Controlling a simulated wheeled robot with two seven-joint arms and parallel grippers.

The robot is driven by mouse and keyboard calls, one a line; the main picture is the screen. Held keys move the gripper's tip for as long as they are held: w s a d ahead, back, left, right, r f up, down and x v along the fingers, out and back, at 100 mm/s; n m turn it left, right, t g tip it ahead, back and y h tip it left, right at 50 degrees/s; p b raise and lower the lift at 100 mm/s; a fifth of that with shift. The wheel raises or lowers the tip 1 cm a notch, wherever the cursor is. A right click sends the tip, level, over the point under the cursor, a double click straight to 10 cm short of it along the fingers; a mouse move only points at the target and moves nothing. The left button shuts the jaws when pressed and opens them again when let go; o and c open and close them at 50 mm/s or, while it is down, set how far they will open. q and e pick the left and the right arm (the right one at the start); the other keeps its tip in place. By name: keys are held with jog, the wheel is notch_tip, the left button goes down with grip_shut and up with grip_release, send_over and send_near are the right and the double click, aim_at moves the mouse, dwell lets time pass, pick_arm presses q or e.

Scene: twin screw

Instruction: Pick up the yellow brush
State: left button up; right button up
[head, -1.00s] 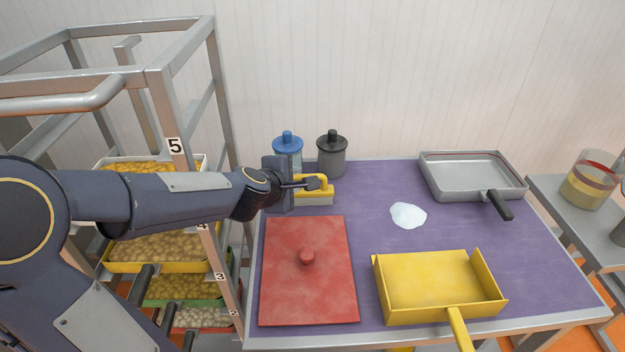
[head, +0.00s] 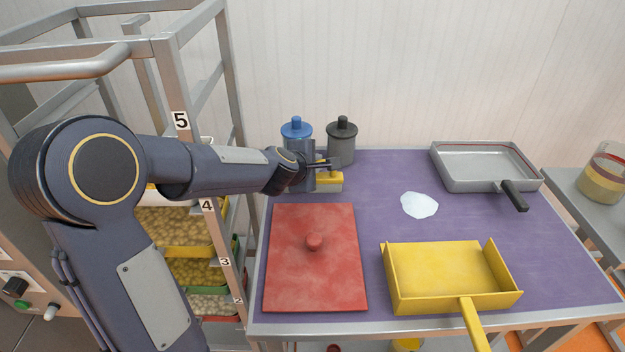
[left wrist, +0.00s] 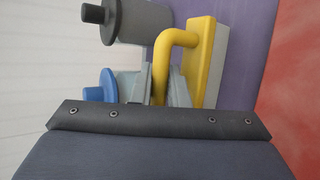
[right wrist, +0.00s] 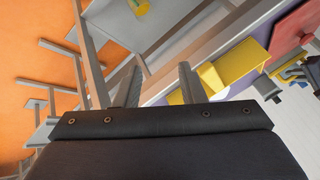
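The yellow brush (head: 329,183) is at the back left of the purple table, just behind the red lid. It has a yellow back, a looped handle and a pale bristle block. In the left wrist view the brush (left wrist: 200,60) shows its curved handle running between my fingers. My left gripper (head: 330,164) is at the handle; its fingers (left wrist: 163,88) are drawn close on both sides of it. Whether the bristles touch the table is not clear. My right gripper (right wrist: 158,85) is open and empty, away from the table top, and out of the head view.
A blue-lidded jar (head: 297,132) and a dark jar (head: 341,140) stand close behind the brush. The red lid (head: 316,270) lies in front. A yellow scoop pan (head: 445,275), white patch (head: 419,205) and grey pan (head: 485,165) are to the right. A rack (head: 218,75) stands left.

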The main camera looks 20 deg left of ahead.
pick_arm(q)
grip_shut()
jog(key=shift+r, duration=0.1)
